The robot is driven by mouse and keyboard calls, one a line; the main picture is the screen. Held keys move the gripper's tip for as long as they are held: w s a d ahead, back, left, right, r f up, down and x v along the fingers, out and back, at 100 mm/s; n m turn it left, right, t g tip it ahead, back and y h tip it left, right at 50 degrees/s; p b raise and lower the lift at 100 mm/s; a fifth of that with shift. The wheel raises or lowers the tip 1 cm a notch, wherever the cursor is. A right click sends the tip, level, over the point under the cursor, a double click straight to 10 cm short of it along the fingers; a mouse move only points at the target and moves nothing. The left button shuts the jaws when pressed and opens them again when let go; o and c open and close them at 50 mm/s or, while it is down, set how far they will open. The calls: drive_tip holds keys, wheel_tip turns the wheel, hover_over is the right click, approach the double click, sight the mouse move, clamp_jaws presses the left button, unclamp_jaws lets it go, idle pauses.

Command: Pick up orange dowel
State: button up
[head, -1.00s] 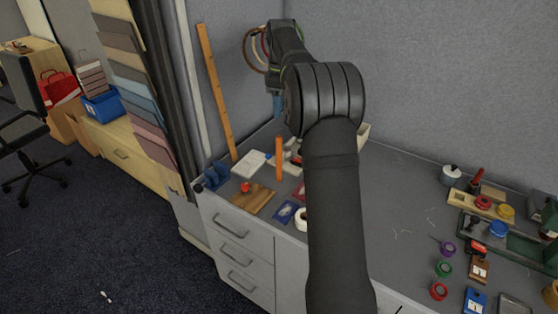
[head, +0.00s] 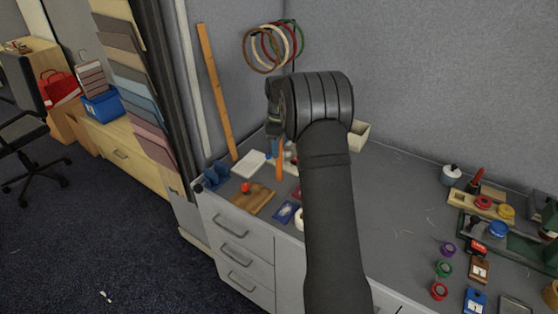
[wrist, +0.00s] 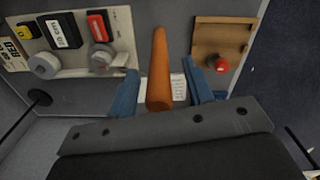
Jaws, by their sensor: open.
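The orange dowel (head: 280,160) stands upright on the grey worktop in the head view, partly hidden by my arm. In the wrist view the dowel (wrist: 159,72) appears between the two blue fingers of my gripper (wrist: 163,72). The fingers are apart, with a visible gap on each side of the dowel, and nothing is gripped. In the head view my arm hides most of the gripper.
A wooden board with a red knob (wrist: 222,45) lies to one side of the dowel, and a panel with buttons and knobs (wrist: 70,60) to the other. A blue card (head: 286,212) and white pad (head: 248,164) lie nearby. A long wooden strip (head: 215,90) leans on the wall.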

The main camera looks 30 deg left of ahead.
drive_tip(key=shift+f, duration=0.9)
drive_tip(key=shift+c, duration=0.2)
clamp_jaws()
